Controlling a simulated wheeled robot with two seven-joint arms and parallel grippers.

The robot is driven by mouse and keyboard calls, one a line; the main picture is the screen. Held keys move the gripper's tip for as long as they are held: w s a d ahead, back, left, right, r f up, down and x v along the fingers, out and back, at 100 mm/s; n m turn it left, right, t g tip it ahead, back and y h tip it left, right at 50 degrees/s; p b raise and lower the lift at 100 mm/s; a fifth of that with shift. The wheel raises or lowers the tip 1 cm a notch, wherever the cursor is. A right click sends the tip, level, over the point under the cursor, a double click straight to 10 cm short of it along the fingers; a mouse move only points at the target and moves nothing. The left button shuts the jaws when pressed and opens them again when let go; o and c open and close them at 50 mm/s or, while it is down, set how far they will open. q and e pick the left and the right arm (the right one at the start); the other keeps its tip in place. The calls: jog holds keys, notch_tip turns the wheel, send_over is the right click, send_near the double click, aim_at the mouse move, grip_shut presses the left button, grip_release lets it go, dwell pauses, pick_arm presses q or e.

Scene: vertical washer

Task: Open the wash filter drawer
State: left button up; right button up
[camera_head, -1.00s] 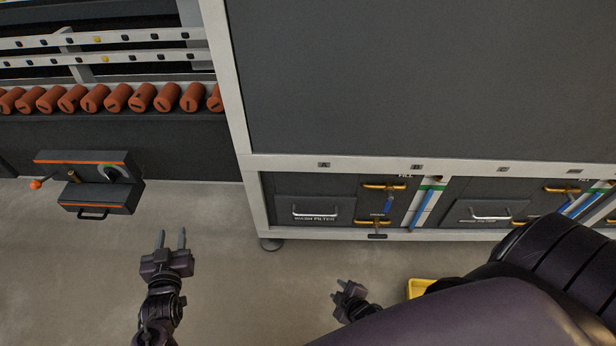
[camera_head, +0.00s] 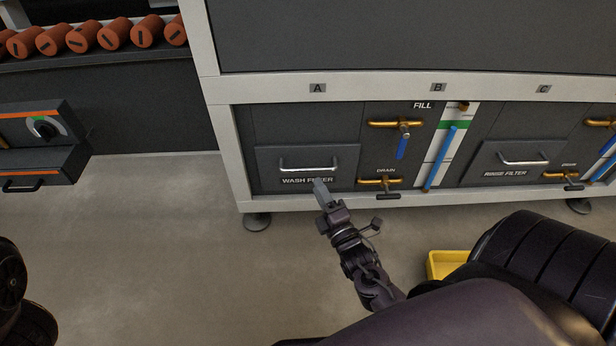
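The wash filter drawer (camera_head: 270,163) is a dark panel with a pale bar handle (camera_head: 309,168) and the label "WASH FILTER", under mark A. Its front looks flush with the cabinet, so it looks shut. My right gripper (camera_head: 321,188) is just below the handle, over the right part of the label in the camera_head view. Its grey fingers overlap in this view, so their gap is hidden. I see no grip on the handle, and cannot tell whether they touch the drawer. Only a dark part of my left arm shows at the left edge; its gripper is out of view.
Right of the drawer are the brass fill valve (camera_head: 396,124) and drain valve (camera_head: 380,181). Further right is the rinse filter drawer (camera_head: 512,160). A yellow container (camera_head: 446,264) is on the floor. A control box (camera_head: 40,140) is at left.

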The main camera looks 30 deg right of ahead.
aim_at(309, 170)
jog(key=b+x, duration=0.2)
jog(key=x, duration=0.5)
jog(key=shift+w+b, duration=0.15)
jog(key=shift+b, duration=0.25)
jog(key=shift+c, duration=0.3)
grip_shut()
